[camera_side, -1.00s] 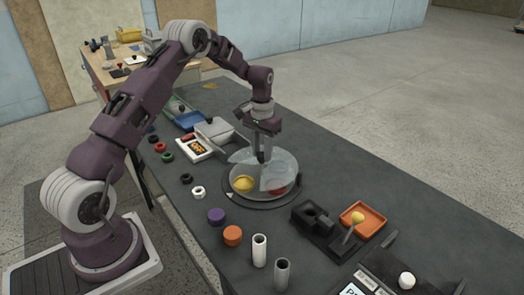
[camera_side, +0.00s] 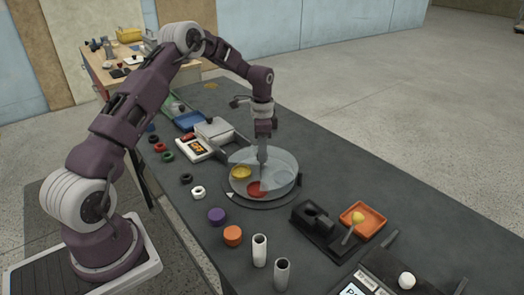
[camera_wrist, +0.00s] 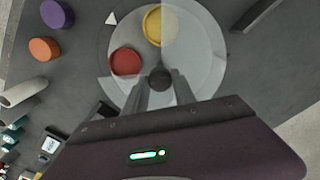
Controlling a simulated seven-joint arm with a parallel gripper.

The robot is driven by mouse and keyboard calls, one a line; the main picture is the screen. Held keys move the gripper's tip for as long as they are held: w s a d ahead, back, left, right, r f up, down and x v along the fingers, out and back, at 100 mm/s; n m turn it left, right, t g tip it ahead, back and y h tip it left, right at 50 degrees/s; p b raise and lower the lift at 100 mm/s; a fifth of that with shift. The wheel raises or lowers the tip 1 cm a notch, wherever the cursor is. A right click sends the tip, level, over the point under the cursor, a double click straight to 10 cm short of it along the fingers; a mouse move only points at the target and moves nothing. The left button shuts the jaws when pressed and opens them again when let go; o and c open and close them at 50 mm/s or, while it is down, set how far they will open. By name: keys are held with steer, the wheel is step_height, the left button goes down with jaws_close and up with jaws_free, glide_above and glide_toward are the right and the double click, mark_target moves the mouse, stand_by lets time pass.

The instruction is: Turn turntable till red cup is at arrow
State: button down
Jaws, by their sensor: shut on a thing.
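The round turntable (camera_side: 284,190) has a clear cover with an open wedge. The red cup (camera_side: 257,189) is at the turntable's near side, and the yellow cup (camera_side: 241,172) is at its left. The white arrow (camera_side: 229,195) lies beside the rim. In the wrist view the arrow (camera_wrist: 111,18) points between the yellow cup (camera_wrist: 154,25) and the red cup (camera_wrist: 126,62), in line with neither. My gripper (camera_side: 262,163) points down over the turntable's middle. It is shut on the dark central knob (camera_wrist: 160,78), partly hidden by the fingers.
A purple piece (camera_side: 217,216), an orange piece (camera_side: 233,235) and a white ring (camera_side: 198,192) stand left of and nearer than the turntable. A black fixture (camera_side: 318,222) and an orange tray (camera_side: 362,220) are at its right. A grey box (camera_side: 214,131) is behind.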

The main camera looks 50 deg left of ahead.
steer(key=m, duration=0.4)
steer(key=shift+m, duration=2.1)
steer(key=c, duration=1)
jaws_free()
steer(key=shift+c, duration=0.2)
step_height(320, 180, up, 7)
steer(key=shift+r, duration=0.1)
